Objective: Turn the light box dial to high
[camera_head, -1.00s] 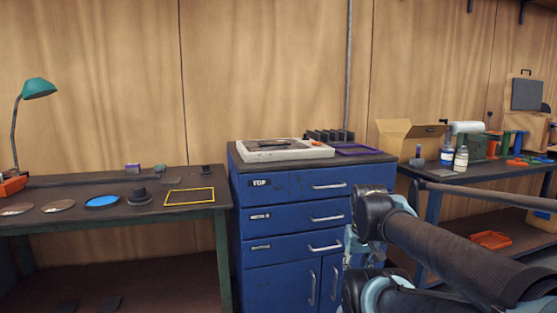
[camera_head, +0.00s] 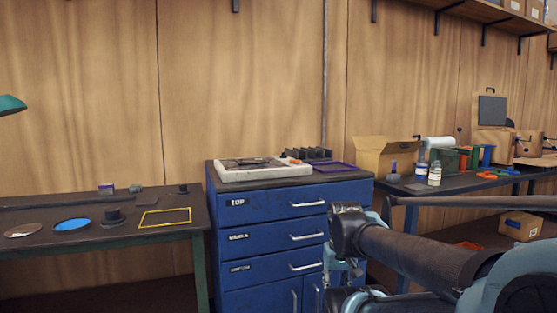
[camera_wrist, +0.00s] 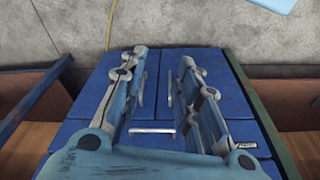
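The light box (camera_head: 240,174) is a flat, pale, worn box with a dark panel on top. It lies on the blue drawer cabinet (camera_head: 262,218) in the head view. A small orange spot shows near its back right corner; I cannot tell whether this is the dial, and no dial setting can be read. My gripper (camera_wrist: 162,58) is open and empty in the wrist view, its two fingers apart over the drawer fronts of the blue cabinet (camera_wrist: 150,85). The light box does not show there. In the head view my arm is in front and right of the cabinet, below the light box.
A dark rack (camera_head: 310,155) and a purple tray (camera_head: 334,168) lie behind and right of the light box. A workbench (camera_head: 165,255) with discs stands left. Another table (camera_head: 475,189) at right holds a cardboard box (camera_head: 385,156) and bottles (camera_head: 434,174).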

